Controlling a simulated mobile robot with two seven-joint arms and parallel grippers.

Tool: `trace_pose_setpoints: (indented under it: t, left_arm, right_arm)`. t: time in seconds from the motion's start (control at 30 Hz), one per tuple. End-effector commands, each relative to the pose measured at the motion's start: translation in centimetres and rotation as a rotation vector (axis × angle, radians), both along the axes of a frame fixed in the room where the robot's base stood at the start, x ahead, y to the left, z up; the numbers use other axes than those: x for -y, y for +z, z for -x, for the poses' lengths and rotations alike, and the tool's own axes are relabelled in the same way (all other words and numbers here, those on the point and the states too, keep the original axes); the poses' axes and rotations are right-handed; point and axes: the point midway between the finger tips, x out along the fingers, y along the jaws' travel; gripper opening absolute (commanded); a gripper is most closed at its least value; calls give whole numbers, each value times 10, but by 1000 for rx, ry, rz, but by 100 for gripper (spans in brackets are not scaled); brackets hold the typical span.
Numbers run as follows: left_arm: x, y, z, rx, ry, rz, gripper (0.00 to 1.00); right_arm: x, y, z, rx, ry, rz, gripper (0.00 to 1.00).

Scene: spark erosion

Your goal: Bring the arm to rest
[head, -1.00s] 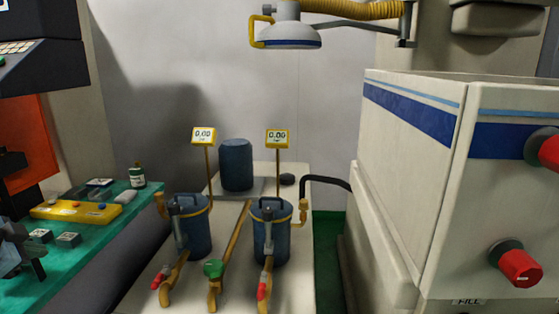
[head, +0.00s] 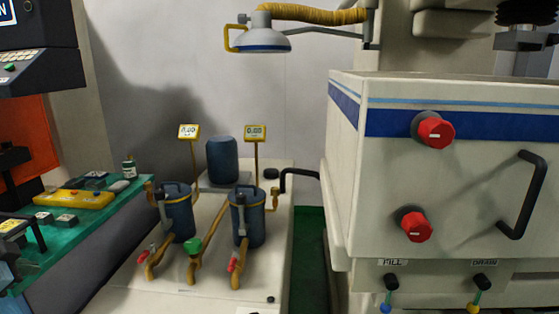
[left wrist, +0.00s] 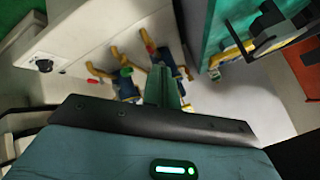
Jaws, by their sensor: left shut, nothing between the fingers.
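My left gripper (left wrist: 163,80) shows in the left wrist view, past its black mounting plate and teal body. Its fingers are together with nothing held between them. The filter unit's yellow pipes and red handles lie beyond the fingers, apart from them as far as I can tell. In the head view I cannot clearly make out the left gripper. My right gripper is in neither view.
Two blue filter canisters (head: 178,213) (head: 247,218) with gauges stand on a pale base. At left is a green bench (head: 120,203) with a yellow control box (head: 73,200). A white machine tank (head: 470,200) with red knobs fills the right.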

Motion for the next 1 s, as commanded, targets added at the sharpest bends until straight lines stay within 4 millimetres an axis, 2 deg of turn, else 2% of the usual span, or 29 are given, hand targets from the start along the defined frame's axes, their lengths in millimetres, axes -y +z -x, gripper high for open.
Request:
trace_pose_setpoints:
  t: [0.27, 0.4, 0.53, 0.7, 0.77, 0.9, 1.0]
  left_arm:
    - [-27, -74, 54, -40, 50, 62, 0]
    - [-31, -128, 98, -69, 83, 108, 0]
    - [-23, -178, 144, -95, 111, 154, 0]
    - [6, -236, 204, -120, 145, 221, 0]
    - [20, -253, 224, -125, 156, 246, 0]
    - [61, -287, 269, -134, 182, 303, 0]
    - [96, -305, 297, -135, 202, 347, 0]
  right_arm:
    - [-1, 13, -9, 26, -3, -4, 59]
    - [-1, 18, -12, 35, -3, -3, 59]
    - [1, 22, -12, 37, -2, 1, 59]
    - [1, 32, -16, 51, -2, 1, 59]
    - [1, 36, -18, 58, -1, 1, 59]
    - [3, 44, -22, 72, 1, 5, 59]
    - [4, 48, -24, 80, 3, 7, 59]
